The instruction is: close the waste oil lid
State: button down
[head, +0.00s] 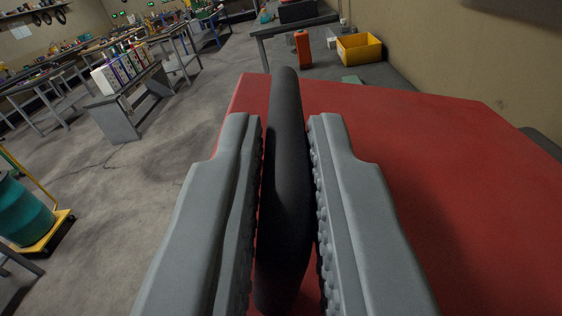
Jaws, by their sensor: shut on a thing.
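A large red lid (420,150) fills the right and middle of the head view, with its flat face toward me. A black bar-like handle (287,150) runs up the middle of the view in front of the red surface. My gripper (286,135) has its two grey ridged fingers on either side of the handle and is shut on it. The lid's hinge and the container's opening are not visible.
A teal drum (20,210) on a yellow trolley (57,232) stands at the left edge. Workbenches with bottles (120,66) are at the upper left. A yellow bin (360,48) and an orange can (303,49) are behind the lid.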

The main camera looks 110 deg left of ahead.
jog(key=shift+s+f, duration=0.15)
jog(key=shift+f, duration=0.3)
jog(key=c, duration=1.5)
grip_release()
jog(key=shift+o, duration=0.2)
jog(key=shift+d, duration=0.1)
jog(key=w+d, duration=0.3)
jog(key=d, duration=1.4)
jog(key=shift+w, duration=0.2)
jog(key=shift+s, duration=0.1)
